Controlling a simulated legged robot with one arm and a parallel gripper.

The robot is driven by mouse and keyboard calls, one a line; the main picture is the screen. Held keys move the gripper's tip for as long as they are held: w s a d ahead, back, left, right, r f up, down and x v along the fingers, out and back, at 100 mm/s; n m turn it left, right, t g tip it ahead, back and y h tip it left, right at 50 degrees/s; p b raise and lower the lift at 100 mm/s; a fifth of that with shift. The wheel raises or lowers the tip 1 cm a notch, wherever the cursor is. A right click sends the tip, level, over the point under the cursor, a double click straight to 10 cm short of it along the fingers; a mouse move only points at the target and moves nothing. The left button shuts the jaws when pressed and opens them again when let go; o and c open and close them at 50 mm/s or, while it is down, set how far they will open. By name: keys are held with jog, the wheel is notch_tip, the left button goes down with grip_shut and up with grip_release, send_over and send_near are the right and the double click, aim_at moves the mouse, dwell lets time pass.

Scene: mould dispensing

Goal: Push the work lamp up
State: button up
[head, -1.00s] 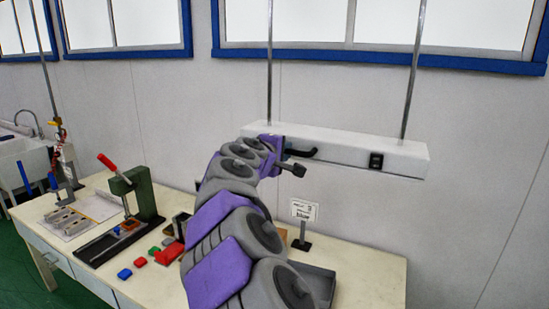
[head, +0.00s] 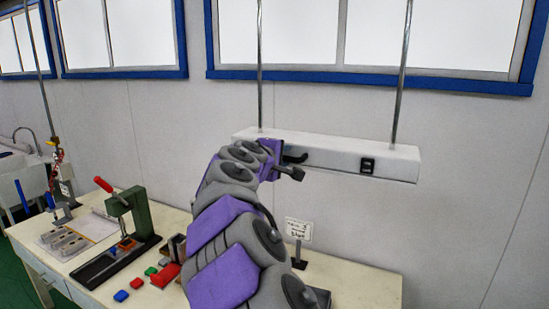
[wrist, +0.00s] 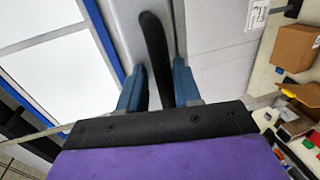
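The work lamp (head: 330,152) is a long white bar hung level on two thin metal rods in front of the wall, below the blue-framed window. A curved black handle (head: 296,158) and a black switch (head: 367,165) are on its front. My gripper (head: 290,172) is at the handle near the lamp's left end; my arm hides part of that end. In the wrist view the two blue fingers (wrist: 158,88) stand on either side of the black handle (wrist: 155,45), with gaps showing between. The fingers look open around it.
The workbench (head: 370,283) below holds a green press (head: 140,213) with a red lever, several small coloured blocks and a sign (head: 299,230). In the wrist view cardboard boxes (wrist: 296,47) sit at the right. The wall between lamp and window is clear.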

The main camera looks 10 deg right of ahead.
jog(key=shift+w+a+f, duration=0.1)
jog(key=shift+a, duration=0.9)
jog(key=v, duration=1.7)
jog(key=shift+d, duration=0.15)
